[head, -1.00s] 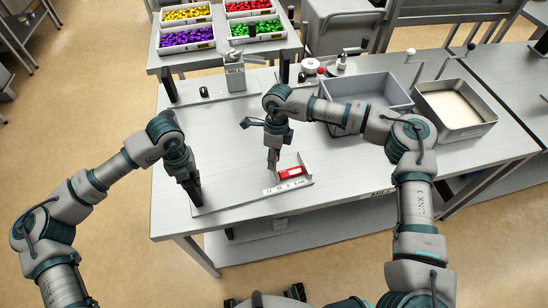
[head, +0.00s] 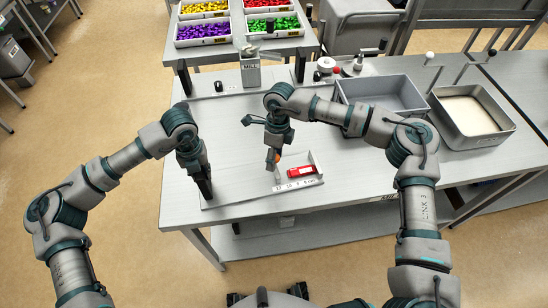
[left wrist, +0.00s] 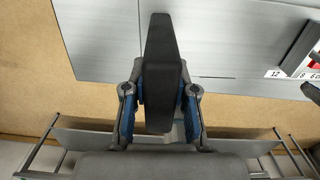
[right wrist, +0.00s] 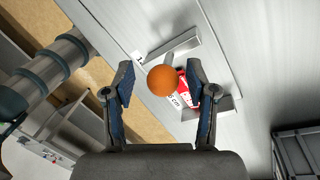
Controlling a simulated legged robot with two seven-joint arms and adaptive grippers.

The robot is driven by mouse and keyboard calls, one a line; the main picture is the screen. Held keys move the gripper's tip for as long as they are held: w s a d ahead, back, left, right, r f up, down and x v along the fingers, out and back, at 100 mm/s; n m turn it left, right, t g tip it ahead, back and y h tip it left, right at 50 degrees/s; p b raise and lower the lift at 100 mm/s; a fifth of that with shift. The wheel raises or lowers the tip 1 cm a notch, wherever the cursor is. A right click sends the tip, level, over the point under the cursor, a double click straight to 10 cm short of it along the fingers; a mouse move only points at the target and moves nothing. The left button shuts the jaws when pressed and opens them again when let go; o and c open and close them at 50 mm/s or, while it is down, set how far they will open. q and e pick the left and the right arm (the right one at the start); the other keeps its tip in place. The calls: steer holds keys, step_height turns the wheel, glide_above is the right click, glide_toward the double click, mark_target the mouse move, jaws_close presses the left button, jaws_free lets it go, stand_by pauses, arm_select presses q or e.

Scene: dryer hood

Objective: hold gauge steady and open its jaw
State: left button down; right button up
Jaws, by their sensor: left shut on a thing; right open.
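The gauge (head: 298,184) is a pale scale strip with upright walls on the table, also visible in the right wrist view (right wrist: 222,107). A red block (head: 302,171) lies between its walls, with a gap to the left jaw. An orange round knob (right wrist: 163,80) is at that jaw. My right gripper (head: 274,151) is open above the gauge; in its wrist view its fingers stand either side of the knob, apart from it. My left gripper (head: 203,184) is shut on a dark tapered post (left wrist: 163,75) left of the gauge. The post's foot is hard to see.
Dark posts (head: 183,78) stand behind, near a grey mill (head: 250,72). A grey bin (head: 380,95) and a metal tray of pale material (head: 472,112) stand on the right. Trays of coloured pieces (head: 203,32) are on the table behind. The table between the arms is mostly clear.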

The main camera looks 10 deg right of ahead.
arm_select(q)
steer(key=shift+s+f, duration=0.1)
steer(key=shift+f, duration=0.3)
arm_select(e)
step_height(320, 180, up, 11)
steer(key=w, duration=0.1)
steer(key=shift+w+d+r, duration=0.15)
steer(key=shift+w+d, duration=0.25)
steer(key=shift+d, duration=0.05)
arm_select(q)
steer(key=c, duration=0.9)
jaws_free()
steer(key=shift+o, duration=0.3)
steer(key=shift+w+a+r, duration=0.1)
steer(key=shift+w, duration=0.15)
arm_select(e)
steer(key=shift+w+a, duration=0.1)
steer(key=shift+w, duration=0.15)
